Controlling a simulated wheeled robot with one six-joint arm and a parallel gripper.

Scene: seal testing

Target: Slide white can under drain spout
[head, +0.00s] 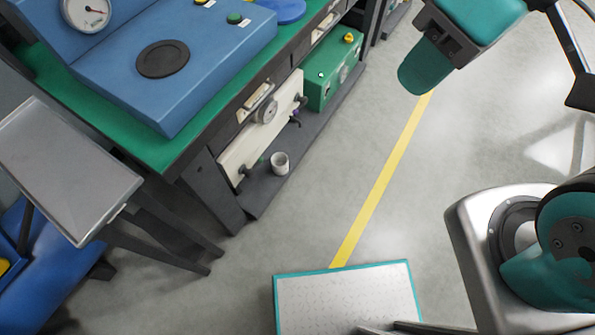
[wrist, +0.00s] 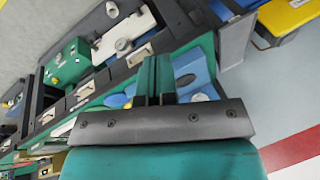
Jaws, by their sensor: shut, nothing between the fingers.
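The white can (head: 280,163) stands upright on the dark lower shelf under the workbench, in front of a cream panel (head: 258,130). A small dark fitting with a purple part (head: 296,116) juts from the panel up and right of the can; I cannot tell if it is the drain spout. Another dark fitting is at the panel's lower left end. In the wrist view, a small pale shape (wrist: 112,9) near the cream panel looks like the can. My gripper (wrist: 158,72) is shut and empty, well apart from the can. The head view does not show its fingers.
The workbench (head: 172,148) has a green top with a blue gauge console (head: 180,70). A green box (head: 330,75) sits farther along the lower shelf (head: 262,193). A grey tray table (head: 65,165) stands at left. The floor before the shelf is clear, with a yellow line.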

